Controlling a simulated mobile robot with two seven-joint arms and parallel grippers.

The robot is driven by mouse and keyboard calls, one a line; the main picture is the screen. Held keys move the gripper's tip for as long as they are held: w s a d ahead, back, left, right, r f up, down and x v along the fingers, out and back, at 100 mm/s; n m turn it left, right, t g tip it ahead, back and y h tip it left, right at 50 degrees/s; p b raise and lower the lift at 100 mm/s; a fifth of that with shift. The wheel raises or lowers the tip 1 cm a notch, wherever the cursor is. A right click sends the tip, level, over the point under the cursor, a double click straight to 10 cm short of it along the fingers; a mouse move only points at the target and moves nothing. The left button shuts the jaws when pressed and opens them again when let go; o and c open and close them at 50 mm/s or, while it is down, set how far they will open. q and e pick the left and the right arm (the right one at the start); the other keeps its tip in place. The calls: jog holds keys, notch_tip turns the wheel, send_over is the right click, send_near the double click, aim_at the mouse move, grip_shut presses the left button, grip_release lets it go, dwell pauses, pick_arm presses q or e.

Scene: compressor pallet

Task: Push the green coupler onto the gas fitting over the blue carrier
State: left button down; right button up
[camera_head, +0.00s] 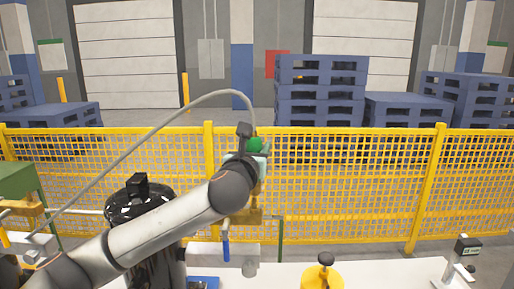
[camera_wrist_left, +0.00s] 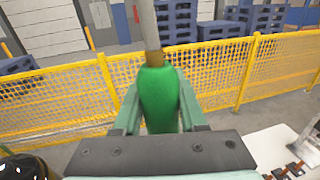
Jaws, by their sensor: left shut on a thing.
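The green coupler (camera_head: 254,145) is in my left gripper (camera_head: 246,157), held up in the air above the white surface, with the yellow fence behind it. In the left wrist view the coupler (camera_wrist_left: 160,98) stands upright between the two pale green fingers of the gripper (camera_wrist_left: 159,112), which are shut on it. A brass collar and a grey hose (camera_wrist_left: 148,18) rise from its top. A blue piece (camera_head: 205,283), possibly the carrier, shows at the bottom of the head view, partly cut off. I cannot make out the gas fitting for sure. My right gripper is not in view.
A black compressor (camera_head: 140,205) stands behind my left arm. The grey hose (camera_head: 152,130) arcs left from the coupler. A blue-handled valve (camera_head: 226,246) and brass block (camera_head: 246,216) are below the gripper. A yellow part (camera_head: 323,278) and a stand (camera_head: 457,262) are right.

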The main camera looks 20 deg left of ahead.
pick_arm(q)
jog(key=shift+r, duration=0.1)
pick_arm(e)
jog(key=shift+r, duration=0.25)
pick_arm(q)
jog(key=shift+p, duration=0.5)
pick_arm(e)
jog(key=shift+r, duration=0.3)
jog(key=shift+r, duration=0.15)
pick_arm(q)
jog(key=shift+p, duration=0.5)
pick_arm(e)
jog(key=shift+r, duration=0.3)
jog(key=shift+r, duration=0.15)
pick_arm(q)
jog(key=shift+p, duration=0.3)
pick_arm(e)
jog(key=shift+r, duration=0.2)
pick_arm(q)
jog(key=shift+f+b, duration=0.7)
jog(key=shift+f, duration=1.3)
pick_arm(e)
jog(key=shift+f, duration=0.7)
pick_arm(q)
jog(key=shift+c, duration=1.9)
grip_release()
jog(key=shift+f, duration=0.1)
